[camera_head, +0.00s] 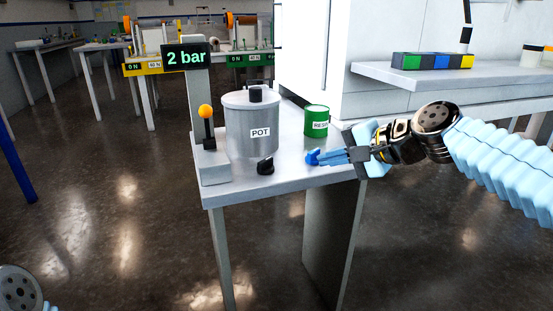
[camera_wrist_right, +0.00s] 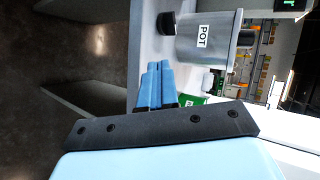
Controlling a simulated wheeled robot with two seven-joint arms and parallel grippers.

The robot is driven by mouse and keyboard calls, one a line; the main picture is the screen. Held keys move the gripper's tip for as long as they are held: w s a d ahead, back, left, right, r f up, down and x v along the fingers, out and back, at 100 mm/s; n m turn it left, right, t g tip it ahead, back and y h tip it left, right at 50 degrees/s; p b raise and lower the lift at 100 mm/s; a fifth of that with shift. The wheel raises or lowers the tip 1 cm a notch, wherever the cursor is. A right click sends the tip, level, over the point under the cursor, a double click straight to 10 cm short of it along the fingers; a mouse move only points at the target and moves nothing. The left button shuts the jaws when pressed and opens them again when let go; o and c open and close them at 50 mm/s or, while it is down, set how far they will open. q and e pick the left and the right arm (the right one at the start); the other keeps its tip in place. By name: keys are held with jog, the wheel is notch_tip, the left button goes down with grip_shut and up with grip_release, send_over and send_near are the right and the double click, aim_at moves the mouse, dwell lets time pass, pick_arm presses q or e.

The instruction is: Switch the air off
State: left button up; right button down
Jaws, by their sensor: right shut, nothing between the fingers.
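The grey metal POT (camera_head: 253,115) stands upright on the small table, with a black knob on its lid. An orange-tipped lever (camera_head: 206,112) stands up on the post. A black knob (camera_head: 265,166) is on the table at the foot of the pot. My right gripper (camera_head: 312,157) is shut and empty above the table, to the right of the black knob and apart from it. The pot (camera_wrist_right: 208,45) and gripper (camera_wrist_right: 159,68) also show in the right wrist view. My left gripper is out of view.
A green RESIN can (camera_head: 316,121) stands right of the pot, just behind my right gripper. A white cabinet with a shelf (camera_head: 450,76) holding coloured blocks rises at the right. The table's front edge (camera_head: 290,190) is clear. Other benches stand far back left.

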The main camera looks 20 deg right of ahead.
send_near(271, 163)
notch_tip(271, 163, down, 3)
jog(key=w+a, duration=0.2)
jog(key=w, duration=0.1)
jog(key=shift+w+a, duration=0.1)
jog(key=shift+a, duration=0.05)
jog(key=shift+w+a, duration=0.45)
jog(key=shift+w, duration=0.25)
